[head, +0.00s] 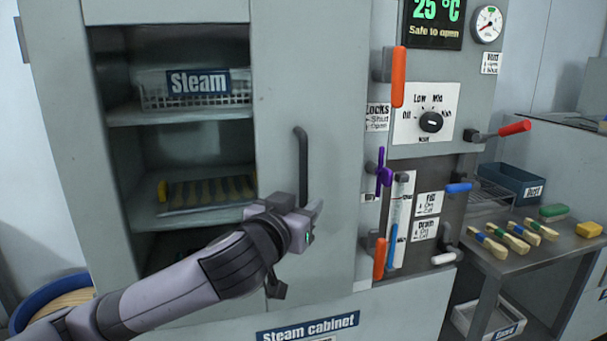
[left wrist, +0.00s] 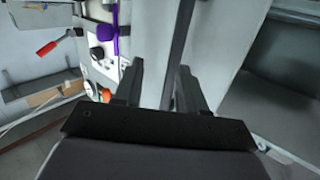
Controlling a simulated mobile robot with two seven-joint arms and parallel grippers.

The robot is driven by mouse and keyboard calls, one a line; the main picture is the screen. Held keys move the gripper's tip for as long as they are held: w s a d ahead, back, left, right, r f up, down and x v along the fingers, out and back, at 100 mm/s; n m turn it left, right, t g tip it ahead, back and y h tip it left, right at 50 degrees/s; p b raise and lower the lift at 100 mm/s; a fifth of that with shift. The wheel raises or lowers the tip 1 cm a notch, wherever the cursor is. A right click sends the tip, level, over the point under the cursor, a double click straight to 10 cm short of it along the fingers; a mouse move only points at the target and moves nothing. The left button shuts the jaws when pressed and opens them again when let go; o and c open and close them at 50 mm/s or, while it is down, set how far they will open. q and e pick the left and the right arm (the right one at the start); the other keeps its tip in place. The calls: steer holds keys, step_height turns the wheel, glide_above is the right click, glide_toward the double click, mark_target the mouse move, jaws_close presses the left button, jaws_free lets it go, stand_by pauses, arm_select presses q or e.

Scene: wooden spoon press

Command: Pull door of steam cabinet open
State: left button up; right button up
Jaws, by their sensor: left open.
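The steam cabinet (head: 65,130) fills the left and middle of the head view. Its pale grey door panel (head: 335,110) carries a dark upright bar handle (head: 300,160). Shelves inside the cabinet show to the left of this panel. My left gripper (head: 308,220) is at the lower part of the handle and hides its lower end. In the left wrist view, my left gripper's two fingers (left wrist: 160,88) are apart, with the dark handle bar (left wrist: 178,50) between them. I cannot tell whether they touch it. My right gripper is not in view.
A control panel with a dial (head: 431,122), orange levers (head: 398,76) and a purple handle (head: 383,172) is right of the door. A blue tub (head: 50,300) stands at lower left.

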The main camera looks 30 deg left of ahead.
mark_target(302, 173)
arm_select(q)
steer(key=shift+n+t+y, duration=0.3)
steer(key=shift+n+y, duration=0.3)
steer(key=shift+y, duration=0.1)
steer(key=r, duration=0.1)
steer(key=a+r, duration=0.1)
steer(key=r, duration=0.2)
steer(key=shift+s+a, duration=0.35)
steer(key=shift+p+x, duration=0.75)
steer(key=shift+x, duration=2.65)
steer(key=shift+f, duration=0.15)
jaws_close()
